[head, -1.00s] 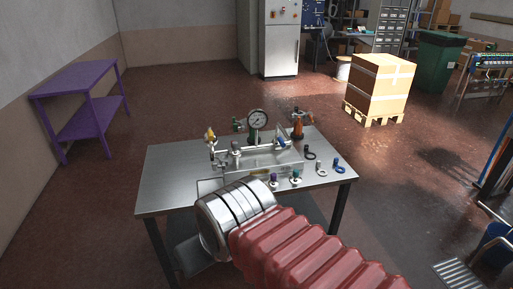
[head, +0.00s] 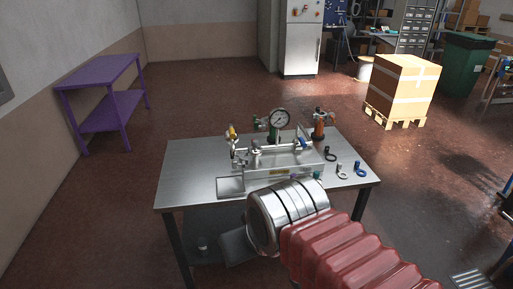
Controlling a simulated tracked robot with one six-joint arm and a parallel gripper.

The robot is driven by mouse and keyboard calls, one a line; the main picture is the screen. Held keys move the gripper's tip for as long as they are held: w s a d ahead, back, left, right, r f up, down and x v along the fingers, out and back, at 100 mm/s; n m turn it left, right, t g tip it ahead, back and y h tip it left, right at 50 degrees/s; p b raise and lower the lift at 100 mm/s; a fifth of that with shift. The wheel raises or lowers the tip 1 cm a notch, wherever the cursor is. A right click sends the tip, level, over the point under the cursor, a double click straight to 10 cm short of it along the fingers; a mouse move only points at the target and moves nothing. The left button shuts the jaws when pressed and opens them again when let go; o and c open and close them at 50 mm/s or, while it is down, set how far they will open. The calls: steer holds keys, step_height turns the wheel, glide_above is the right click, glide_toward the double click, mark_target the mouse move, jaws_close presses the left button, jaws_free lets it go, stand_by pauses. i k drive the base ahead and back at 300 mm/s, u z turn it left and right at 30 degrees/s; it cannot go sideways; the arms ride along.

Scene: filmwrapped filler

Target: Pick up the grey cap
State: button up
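The metal table (head: 190,180) stands in front of me with a test rig on it. A small grey-topped fitting (head: 255,157) stands upright at the rig's front left. It may be the grey cap, but it is too small to be sure. My arm's silver end and red sleeve reach in from the lower right over the table's front edge. The fingers of my gripper are hidden or cannot be made out. A purple-topped piece and a teal-topped piece (head: 317,176) are partly hidden behind my arm.
A round gauge (head: 279,118) and a red-orange fitting (head: 319,122) rise at the rig's back. Ring-shaped parts, one blue (head: 360,170), lie at the right. A purple table (head: 100,90) stands left. A boxed pallet (head: 401,88) stands back right. The table's left end is clear.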

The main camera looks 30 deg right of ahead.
mark_target(255, 150)
steer(key=u, duration=0.05)
steer(key=i, duration=1)
steer(key=z, duration=0.05)
